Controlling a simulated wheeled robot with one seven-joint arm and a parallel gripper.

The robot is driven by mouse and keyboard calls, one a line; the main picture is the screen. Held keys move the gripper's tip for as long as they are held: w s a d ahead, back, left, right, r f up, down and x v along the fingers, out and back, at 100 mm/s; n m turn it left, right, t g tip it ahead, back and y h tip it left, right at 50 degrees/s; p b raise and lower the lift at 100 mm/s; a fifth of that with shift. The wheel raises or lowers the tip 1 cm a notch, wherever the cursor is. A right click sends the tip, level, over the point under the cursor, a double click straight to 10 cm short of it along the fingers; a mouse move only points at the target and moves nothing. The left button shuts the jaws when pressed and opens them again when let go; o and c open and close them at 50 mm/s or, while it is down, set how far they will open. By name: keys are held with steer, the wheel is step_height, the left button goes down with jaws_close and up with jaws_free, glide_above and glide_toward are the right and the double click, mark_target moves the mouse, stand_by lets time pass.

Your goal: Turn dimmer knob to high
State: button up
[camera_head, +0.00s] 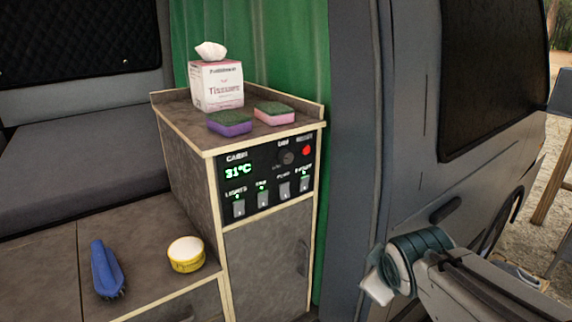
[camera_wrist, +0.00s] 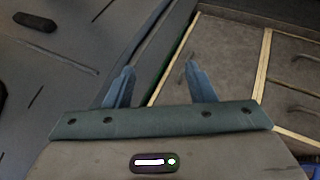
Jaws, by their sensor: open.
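The dimmer knob (camera_head: 288,158) is a small dark round knob on the upper right of the black control panel (camera_head: 250,180), beside a red button (camera_head: 306,150). Its pointer is too small to read. The panel is on the front of the grey cabinet. My gripper (camera_head: 374,282) is at the lower right of the head view, in front of the van's side and well apart from the panel. In the wrist view its two blue-grey fingers (camera_wrist: 158,80) are spread apart with nothing between them. The knob does not show in the wrist view.
A tissue box (camera_head: 216,86), a purple sponge (camera_head: 230,122) and a pink sponge (camera_head: 274,113) stand on top. A blue brush (camera_head: 105,268) and yellow tub (camera_head: 186,254) lie lower left.

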mark_target(289, 159)
steer(key=w+a+r+n+t+y+b, duration=0.15)
steer(key=w+r+n+t+y, duration=0.3)
steer(key=n, duration=0.85)
steer(key=w+a+r+n+t+y+b, duration=0.15)
steer(key=w+r+n+t, duration=0.4)
steer(key=n, duration=0.75)
steer(key=w+a+r+n+g+y+p, duration=0.1)
steer(key=w+a+n, duration=0.2)
steer(key=a, duration=0.1)
steer(key=w+a+r+n+y+p, duration=0.1)
steer(key=w+a+n+y, duration=0.1)
steer(key=w+a+n, duration=0.1)
steer(key=w+a+n+g+y+p, duration=0.1)
steer(key=w+a+n+y, duration=0.1)
steer(key=w+a+n, duration=0.1)
steer(key=shift+w+a+r+g, duration=0.2)
steer(key=shift+w+a, duration=0.2)
steer(key=shift+a, duration=0.2)
steer(key=shift+w+a+r+g, duration=0.1)
steer(key=shift+w+a+r, duration=0.1)
steer(key=shift+w+a, duration=0.25)
steer(key=shift+s+a, duration=0.1)
steer(key=c, duration=1)
